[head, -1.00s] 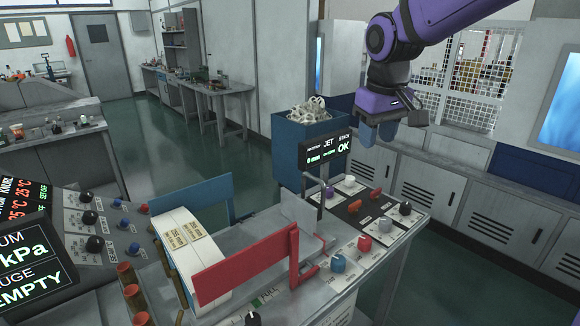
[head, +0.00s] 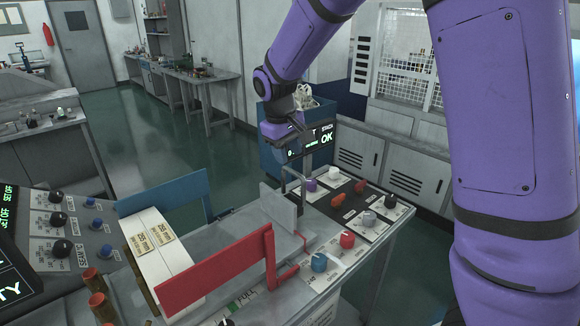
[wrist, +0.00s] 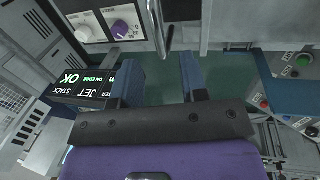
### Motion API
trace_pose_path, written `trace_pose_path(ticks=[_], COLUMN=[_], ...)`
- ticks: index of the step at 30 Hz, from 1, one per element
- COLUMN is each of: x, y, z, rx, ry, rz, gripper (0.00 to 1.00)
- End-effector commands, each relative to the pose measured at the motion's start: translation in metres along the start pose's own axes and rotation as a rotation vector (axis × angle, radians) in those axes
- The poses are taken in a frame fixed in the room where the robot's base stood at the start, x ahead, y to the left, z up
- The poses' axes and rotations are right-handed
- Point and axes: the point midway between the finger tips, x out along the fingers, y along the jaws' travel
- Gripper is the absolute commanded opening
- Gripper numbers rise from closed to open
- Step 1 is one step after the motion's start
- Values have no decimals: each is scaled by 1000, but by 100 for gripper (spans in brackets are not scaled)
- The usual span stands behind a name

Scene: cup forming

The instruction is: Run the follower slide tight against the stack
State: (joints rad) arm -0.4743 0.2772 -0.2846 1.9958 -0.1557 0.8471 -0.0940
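The stack (head: 150,240) is a white block of blanks marked 255 mm, lying on the grey bed between a blue side plate and a red one. What appears to be the follower slide (head: 280,208) is an upright grey plate farther right on the bed, with a stretch of bare bed between it and the stack. A thin metal handle (head: 303,188) rises beside it; a bent metal bar (wrist: 158,28) shows in the wrist view. My gripper (head: 284,155) is above and behind the handle, apart from it. In the wrist view, its blue fingers (wrist: 161,80) are apart with nothing between them.
The red plate (head: 215,272) hides part of the bed; the blue plate (head: 165,193) stands behind. A display (head: 311,142) reading JET STACK OK is close to my gripper. Knobs (head: 338,200) crowd the right panel. A blue bin (head: 275,165) stands behind.

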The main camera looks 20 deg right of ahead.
Motion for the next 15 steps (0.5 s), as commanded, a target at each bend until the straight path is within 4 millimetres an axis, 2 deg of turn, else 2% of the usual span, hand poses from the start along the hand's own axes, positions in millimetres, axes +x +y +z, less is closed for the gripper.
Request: trace_pose_path(ticks=[1,6,15], x=[10,34,50], y=[0,0,0], z=[0,0,0], rx=[0,1,1], ry=[-4,-2,0], rz=[0,-1,0], gripper=[40,40,40])
